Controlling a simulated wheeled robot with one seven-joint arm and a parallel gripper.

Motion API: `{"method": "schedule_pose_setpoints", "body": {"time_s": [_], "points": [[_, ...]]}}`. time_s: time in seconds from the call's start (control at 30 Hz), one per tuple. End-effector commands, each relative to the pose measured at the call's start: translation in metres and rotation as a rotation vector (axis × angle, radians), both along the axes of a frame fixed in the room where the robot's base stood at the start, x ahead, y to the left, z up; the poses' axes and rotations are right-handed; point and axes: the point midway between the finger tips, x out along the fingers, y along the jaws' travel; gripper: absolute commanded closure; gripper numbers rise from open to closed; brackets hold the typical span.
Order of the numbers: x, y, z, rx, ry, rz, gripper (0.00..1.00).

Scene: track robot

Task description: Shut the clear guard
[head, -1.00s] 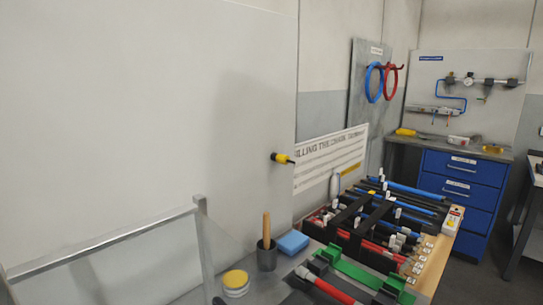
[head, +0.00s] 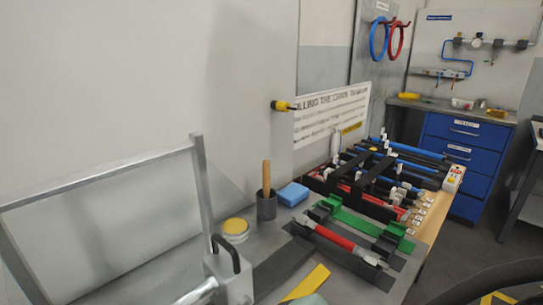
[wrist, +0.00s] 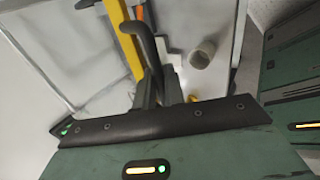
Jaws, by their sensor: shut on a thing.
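The clear guard (head: 198,170), a see-through panel in a grey metal frame, stands raised and tilted at the left of the head view. A grey block (head: 228,282) with a black bent handle (head: 228,250) is near its lower right corner. In the wrist view, my gripper (wrist: 160,88) has its dark fingers close together around the lower end of a black bent bar (wrist: 146,40), which looks like a handle. The fingers hide where they grip it. Whether this bar belongs to the guard, I cannot tell.
A yellow-lidded tin (head: 235,228), a dark cup (head: 266,207) with a wooden-handled tool and a blue block (head: 293,194) stand behind. A red bar in green holders (head: 350,222) and a tool rack lie to the right. A yellow strip (wrist: 120,40) runs beside the bar.

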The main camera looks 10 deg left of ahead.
Motion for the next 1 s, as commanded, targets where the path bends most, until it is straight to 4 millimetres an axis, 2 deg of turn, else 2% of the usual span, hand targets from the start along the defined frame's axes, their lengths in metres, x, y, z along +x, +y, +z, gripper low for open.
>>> {"method": "schedule_pose_setpoints", "body": {"time_s": [0.03, 0.1, 0.53, 1.0], "points": [[0.001, 0.000, -0.009, -0.002, -0.001, 0.000, 1.00], [0.001, 0.000, -0.012, -0.003, 0.000, 0.000, 1.00], [0.001, 0.001, -0.015, -0.003, 0.001, 0.000, 1.00], [0.009, 0.010, -0.054, -0.003, 0.001, 0.000, 1.00]]}}
